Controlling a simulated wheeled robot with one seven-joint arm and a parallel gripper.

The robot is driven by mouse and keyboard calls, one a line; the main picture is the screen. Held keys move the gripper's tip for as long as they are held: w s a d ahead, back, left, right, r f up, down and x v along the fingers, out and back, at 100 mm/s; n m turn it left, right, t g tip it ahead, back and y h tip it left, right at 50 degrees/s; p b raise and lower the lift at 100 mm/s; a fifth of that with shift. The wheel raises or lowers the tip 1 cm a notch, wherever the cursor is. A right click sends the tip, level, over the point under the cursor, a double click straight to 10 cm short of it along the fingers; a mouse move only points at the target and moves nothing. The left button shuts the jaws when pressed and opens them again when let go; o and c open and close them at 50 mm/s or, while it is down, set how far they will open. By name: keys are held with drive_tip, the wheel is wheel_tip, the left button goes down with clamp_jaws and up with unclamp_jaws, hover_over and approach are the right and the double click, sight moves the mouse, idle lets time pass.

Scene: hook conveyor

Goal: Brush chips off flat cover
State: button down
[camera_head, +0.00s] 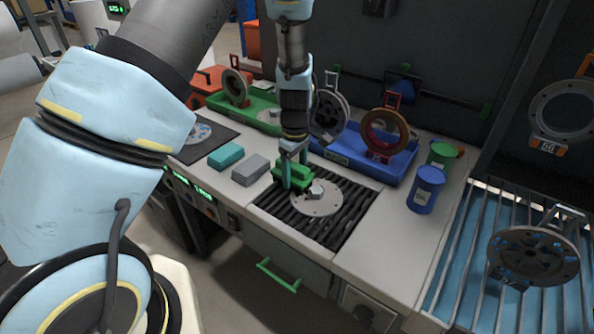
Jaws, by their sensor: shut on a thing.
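The flat cover (318,205), a round grey disc with small holes, lies flat on a black slatted grate (336,230) set in the bench. A small raised grey piece shows near its middle. My gripper (295,174) is shut on a green block-shaped tool, which looks like the brush (291,179). It holds the brush low at the upper left edge of the cover. I cannot tell whether the bristles touch the cover. Chips are too small to make out, and the brush hides part of the cover's left side.
Teal (226,155) and grey (251,169) blocks lie left of the grate. A green tray (262,100) and a blue tray (358,168) with ring parts stand behind. Blue (426,190) and green (441,154) canisters stand right. Covers hang on hooks at far right.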

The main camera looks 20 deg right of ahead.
drive_tip(key=shift+s+a+f, duration=0.1)
drive_tip(key=shift+s+a, duration=0.25)
drive_tip(key=shift+a, duration=0.25)
drive_tip(key=shift+s+a, duration=0.3)
drive_tip(key=shift+a, duration=0.25)
drive_tip(key=shift+w+d+p, duration=0.25)
drive_tip(key=shift+w+d, duration=0.1)
drive_tip(key=shift+d, duration=0.25)
drive_tip(key=shift+w+d+p, duration=0.2)
drive_tip(key=shift+w+d, duration=0.15)
drive_tip(key=shift+d, duration=0.25)
drive_tip(key=shift+w+d, duration=0.45)
drive_tip(key=shift+d, duration=0.4)
drive_tip(key=shift+r+p, duration=2.45)
drive_tip(key=shift+r, duration=0.65)
